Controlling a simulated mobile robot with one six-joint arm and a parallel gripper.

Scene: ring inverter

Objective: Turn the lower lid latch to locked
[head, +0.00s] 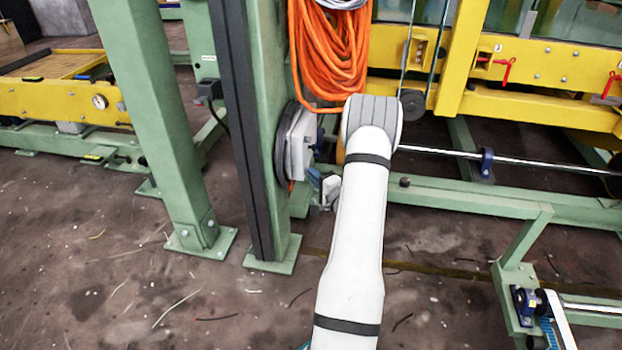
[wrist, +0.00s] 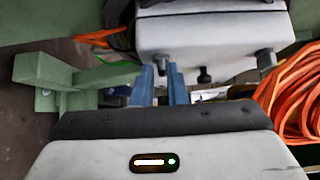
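A light grey box (wrist: 210,38) fills the top of the wrist view. A small grey latch (wrist: 162,66) sticks out at its left edge and a second latch (wrist: 265,60) at its right edge. I cannot tell whether either latch is locked. My gripper (wrist: 161,75) is open, its two blue fingers pointing at the left-hand latch. The latch shows between the fingertips; contact cannot be told. In the head view the box (head: 297,140) is mounted on a green post, partly hidden by my arm. My gripper (head: 324,188) is just below it, mostly hidden.
A black knob (wrist: 204,76) projects from the box between the latches. A coil of orange cable (head: 328,50) hangs above the box and shows at right in the wrist view (wrist: 292,95). Green posts (head: 165,120) and yellow beams (head: 545,65) surround it. Floor at lower left is open.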

